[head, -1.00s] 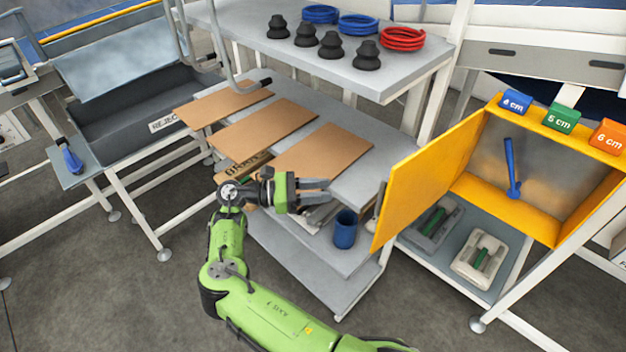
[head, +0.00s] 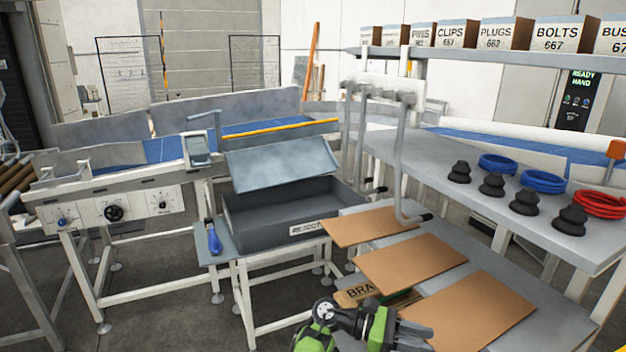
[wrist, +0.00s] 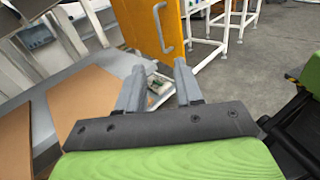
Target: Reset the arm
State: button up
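My gripper (head: 415,333) is at the bottom edge of the head view, in front of the cardboard sheets, with much of my green arm cut off below. The wrist view shows its two grey fingers (wrist: 158,88) spread apart with nothing between them.
Brown cardboard sheets (head: 412,262) lie on the grey table near my gripper. The grey REJECT bin (head: 265,228) stands behind.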

jog(key=s+d+r+m+y, duration=0.5)
jog(key=s+d+m+y, duration=0.3)
jog(key=s+d+y, duration=0.15)
jog(key=s+a+r+m+t+y, duration=0.3)
jog(key=s+a+r+t, duration=0.1)
jog(key=s+a, duration=0.3)
jog(key=s+a+r+m+t+y, duration=0.3)
jog(key=s+a+t, duration=0.4)
jog(key=s, duration=0.4)
jog(key=shift+a+r+y, duration=0.65)
jog(key=shift+a, duration=0.05)
